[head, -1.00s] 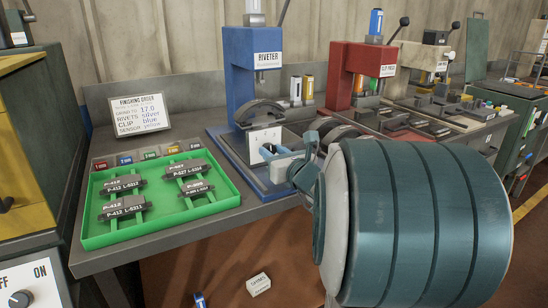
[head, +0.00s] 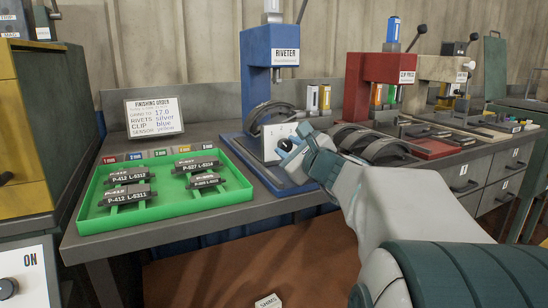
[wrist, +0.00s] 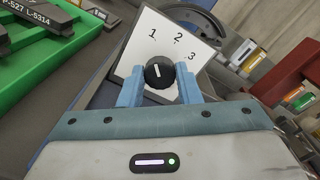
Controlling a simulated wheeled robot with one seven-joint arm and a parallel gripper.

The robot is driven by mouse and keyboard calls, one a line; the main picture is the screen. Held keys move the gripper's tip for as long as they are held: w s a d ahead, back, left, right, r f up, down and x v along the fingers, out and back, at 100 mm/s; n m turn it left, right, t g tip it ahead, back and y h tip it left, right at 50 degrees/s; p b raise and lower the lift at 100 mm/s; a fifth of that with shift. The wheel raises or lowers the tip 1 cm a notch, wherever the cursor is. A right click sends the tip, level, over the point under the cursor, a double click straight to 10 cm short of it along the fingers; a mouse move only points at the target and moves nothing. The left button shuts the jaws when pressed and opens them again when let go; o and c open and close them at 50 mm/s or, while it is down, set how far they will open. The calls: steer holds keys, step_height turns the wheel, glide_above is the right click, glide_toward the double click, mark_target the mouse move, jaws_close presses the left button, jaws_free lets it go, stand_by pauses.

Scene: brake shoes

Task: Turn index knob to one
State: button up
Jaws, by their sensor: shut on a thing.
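The index knob (wrist: 159,73) is a round black knob with a white pointer line, on a white plate (wrist: 138,56) marked 1, 2 and 3. In the wrist view the pointer stands close to upright, toward the 1. My gripper (wrist: 159,84) has one light blue finger on each side of the knob and is shut on it. In the head view the plate (head: 271,143) stands at the front of the blue riveter (head: 258,75). My gripper (head: 288,148) covers part of the plate there, and the pointer cannot be read.
A green tray (head: 88,208) with several labelled brake shoes lies at left. A finishing order card (head: 153,116) stands behind it. Curved shoes (head: 385,150) lie right of my gripper, before the red clip press (head: 375,85).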

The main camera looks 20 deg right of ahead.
stand_by(0.4)
steer(key=o, duration=1)
steer(key=shift+c, duration=0.2)
steer(key=shift+s, duration=0.1)
